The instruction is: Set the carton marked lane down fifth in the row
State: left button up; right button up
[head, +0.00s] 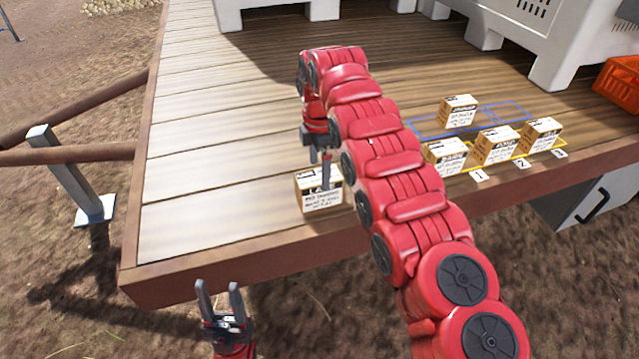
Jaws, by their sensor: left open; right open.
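A small tan carton with a white label (312,201) sits on the deck near its front edge. Its large word begins "LA"; the rest is covered by my gripper. My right gripper (325,180) points down at this carton, its fingers overlapping the carton's top and label; I cannot tell if they touch it. It is open. My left gripper (220,292) is open and empty, low in front of the deck's edge. Three cartons stand in the yellow-marked front row: the left one (446,157), the middle one (497,146) and the right one (541,133).
Another carton (458,111) stands in the blue-outlined cells (505,111) behind; the cell to its right looks empty. Number tags, including 1 (480,176), line the front. White crates (545,50) and an orange crate (620,84) stand behind. The deck's left part (215,150) is clear.

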notch_tip(320, 180, up, 5)
jog(key=p, duration=0.3)
jog(key=shift+r+p, duration=0.1)
jog(key=shift+p, duration=0.3)
jog(key=shift+s+r+p, duration=0.1)
jog(key=shift+r+p, duration=0.35)
jog(key=shift+f, duration=0.1)
